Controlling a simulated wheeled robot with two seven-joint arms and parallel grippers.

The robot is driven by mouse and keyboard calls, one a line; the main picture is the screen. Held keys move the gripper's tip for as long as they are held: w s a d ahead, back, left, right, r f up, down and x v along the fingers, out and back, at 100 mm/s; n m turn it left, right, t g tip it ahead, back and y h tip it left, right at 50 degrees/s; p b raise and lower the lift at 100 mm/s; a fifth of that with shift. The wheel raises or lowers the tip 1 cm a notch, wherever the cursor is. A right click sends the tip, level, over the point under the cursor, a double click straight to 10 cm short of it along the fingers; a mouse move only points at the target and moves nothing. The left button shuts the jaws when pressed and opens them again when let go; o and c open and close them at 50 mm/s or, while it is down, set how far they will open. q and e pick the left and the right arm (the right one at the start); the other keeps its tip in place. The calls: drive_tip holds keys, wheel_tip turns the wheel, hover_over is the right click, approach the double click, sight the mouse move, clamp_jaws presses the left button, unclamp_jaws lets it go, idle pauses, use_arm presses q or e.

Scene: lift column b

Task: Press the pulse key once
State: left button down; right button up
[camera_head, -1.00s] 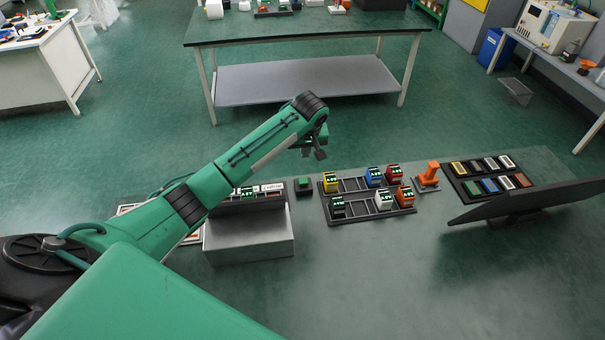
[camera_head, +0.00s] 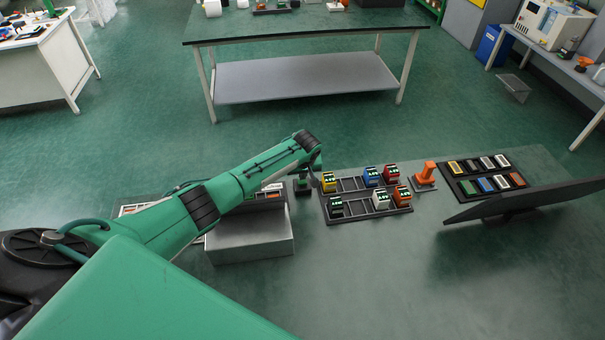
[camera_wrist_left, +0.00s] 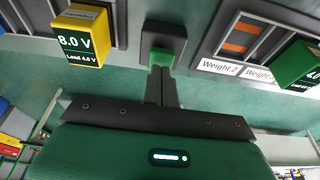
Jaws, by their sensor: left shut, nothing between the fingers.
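The pulse key is a green button on a dark square base (camera_head: 302,191), on the bench between the grey box and the slotted rack. In the left wrist view the green key top (camera_wrist_left: 162,57) shows just past my fingertips. My left gripper (camera_head: 313,182) is shut and empty, pointing down at the key and partly covering it in the head view. In the left wrist view the closed fingers (camera_wrist_left: 161,73) overlap the near edge of the key top. I cannot tell whether they touch it or whether it is pressed down. My right gripper is not in view.
A slotted rack (camera_head: 350,213) with several coloured voltage blocks stands right of the key. A yellow 8.0 V block (camera_wrist_left: 82,35) is close to my gripper. The grey box (camera_head: 250,240) lies left. An orange handle (camera_head: 427,172) and a dark panel (camera_head: 520,204) are farther right.

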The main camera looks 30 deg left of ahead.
use_arm(q)
drive_tip(key=shift+f, duration=0.25)
